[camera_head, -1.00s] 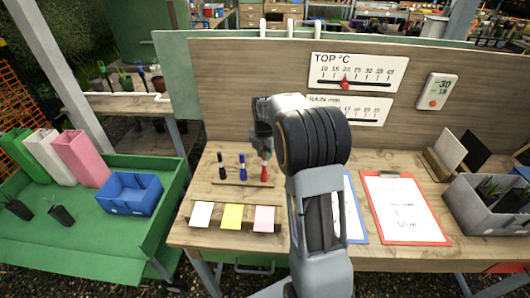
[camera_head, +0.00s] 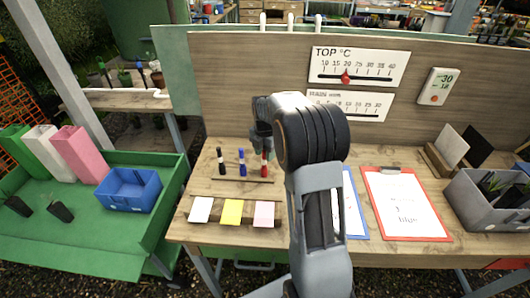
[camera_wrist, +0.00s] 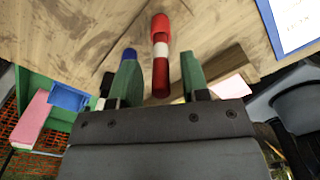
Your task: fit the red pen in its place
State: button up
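The red pen (camera_head: 264,170) with a white band is at the right end of a low wooden rack (camera_head: 228,179) on the bench. My gripper (camera_head: 264,153) is over it. In the wrist view the red pen (camera_wrist: 161,50) lies between the two green fingertips of my gripper (camera_wrist: 160,78), with a narrow gap showing on each side. The fingers are open. The blue pen (camera_head: 242,162) and the black pen (camera_head: 221,160) stand upright in the same rack, to the left. The red pen's lower end is hard to make out.
White, yellow (camera_head: 232,212) and pink cards lie in front of the rack. A blue clipboard (camera_head: 354,205) and a red clipboard (camera_head: 370,190) lie to the right, beyond my arm. A grey crate (camera_head: 480,210) stands at the far right. A board (camera_head: 230,100) rises behind.

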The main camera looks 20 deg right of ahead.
jog(key=shift+o, duration=0.3)
notch_tip(320, 180, up, 14)
dwell(0.5)
jog(key=shift+f, duration=0.1)
dwell(0.3)
jog(key=f+m, duration=0.1)
jog(key=m, duration=0.2)
jog(key=f+m, duration=0.1)
jog(key=m, duration=0.2)
jog(key=f+m, duration=0.1)
jog(key=m, duration=0.1)
jog(key=shift+s+a+f+m, duration=0.1)
jog(key=shift+s+f+m, duration=0.2)
jog(key=shift+m, duration=0.1)
jog(key=s+a+f+m+t, duration=0.1)
jog(key=s+a+m, duration=0.4)
jog(key=s, duration=0.5)
jog(key=s+a+f+m+t, duration=0.1)
jog(key=s+a+m+t, duration=0.2)
jog(key=s+a+m, duration=0.3)
jog(key=shift+s+f+m, duration=0.3)
jog(key=shift+s+m, duration=1.3)
jog(key=shift+s, duration=1.2)
